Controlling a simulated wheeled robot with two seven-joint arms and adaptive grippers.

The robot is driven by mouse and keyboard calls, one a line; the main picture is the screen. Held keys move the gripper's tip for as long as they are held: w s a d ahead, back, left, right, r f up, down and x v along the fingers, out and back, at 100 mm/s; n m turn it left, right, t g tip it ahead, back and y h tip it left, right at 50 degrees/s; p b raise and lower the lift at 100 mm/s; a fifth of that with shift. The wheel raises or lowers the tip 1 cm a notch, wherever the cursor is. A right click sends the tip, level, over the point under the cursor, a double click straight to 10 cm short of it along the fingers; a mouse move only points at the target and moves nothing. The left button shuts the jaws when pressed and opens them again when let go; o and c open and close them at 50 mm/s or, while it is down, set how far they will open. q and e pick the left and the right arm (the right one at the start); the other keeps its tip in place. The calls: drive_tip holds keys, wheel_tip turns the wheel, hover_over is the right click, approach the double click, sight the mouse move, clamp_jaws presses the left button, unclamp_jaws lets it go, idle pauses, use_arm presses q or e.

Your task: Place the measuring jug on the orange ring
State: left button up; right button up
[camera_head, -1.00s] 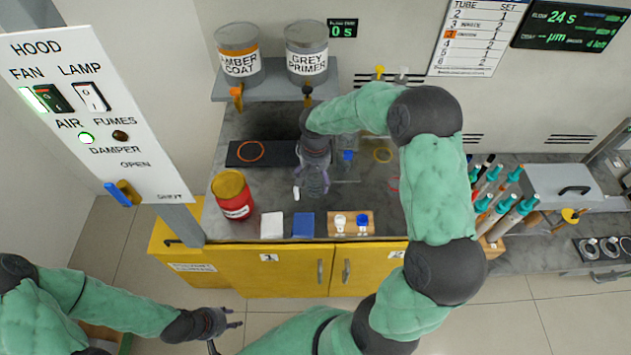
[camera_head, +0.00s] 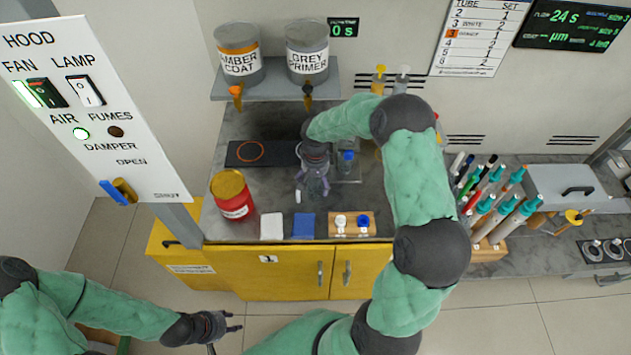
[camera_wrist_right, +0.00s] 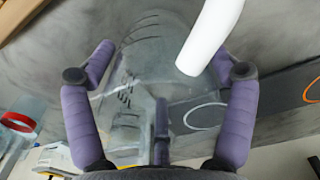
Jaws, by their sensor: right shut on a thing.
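The measuring jug (camera_wrist_right: 150,60) is clear, with dark graduation marks, and sits between the purple fingers of my right gripper (camera_wrist_right: 160,95) in the wrist view. That gripper is shut on it. In the head view my right gripper (camera_head: 313,178) is over the bench, right of the orange ring, and the clear jug is hard to make out at its fingers. The orange ring (camera_head: 249,142) lies on the left part of a black strip; part of it also shows at the right edge of the wrist view (camera_wrist_right: 306,91). My left gripper (camera_head: 212,326) is open and empty, low in front of the cabinet.
A white ring (camera_wrist_right: 188,117) lies on the black strip (camera_head: 275,146), partly behind my right gripper. A red and yellow tin (camera_head: 233,200) stands front left. A small white rod (camera_head: 298,196) is close to the gripper. A blue-capped bottle (camera_head: 347,160) stands to its right.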

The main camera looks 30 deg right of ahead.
drive_tip(key=shift+f, duration=0.2)
drive_tip(key=o, duration=1.4)
drive_tip(key=shift+r, duration=0.1)
